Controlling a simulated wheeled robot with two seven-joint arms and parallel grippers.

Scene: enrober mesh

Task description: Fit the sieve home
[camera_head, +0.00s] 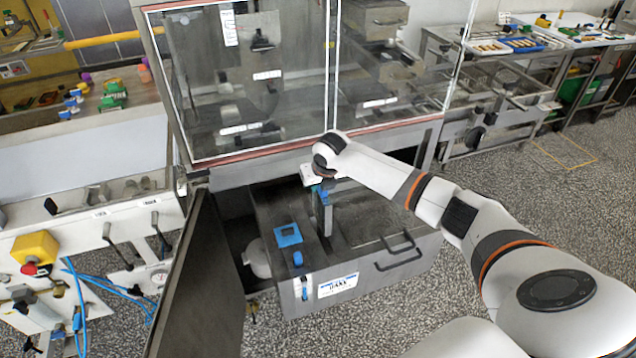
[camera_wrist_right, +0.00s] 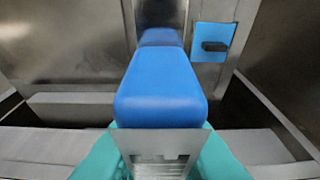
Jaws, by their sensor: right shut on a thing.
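My right gripper (camera_head: 319,181) is over the open top of a grey metal tank unit (camera_head: 395,262) below the glazed machine. It is shut on a blue handle (camera_wrist_right: 160,88), which looks like the sieve's. The handle stretches away from the teal fingertips (camera_wrist_right: 160,150) in the right wrist view. A blue square plate (camera_head: 288,235) with a dark knob lies on the tank's left part. My left gripper is out of view.
The glazed machine housing (camera_head: 250,85) stands right behind and above the tank. An open grey door panel (camera_head: 205,280) stands at the left. A black handle (camera_head: 398,252) juts from the tank's front. Speckled floor (camera_head: 425,300) is clear at the front right.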

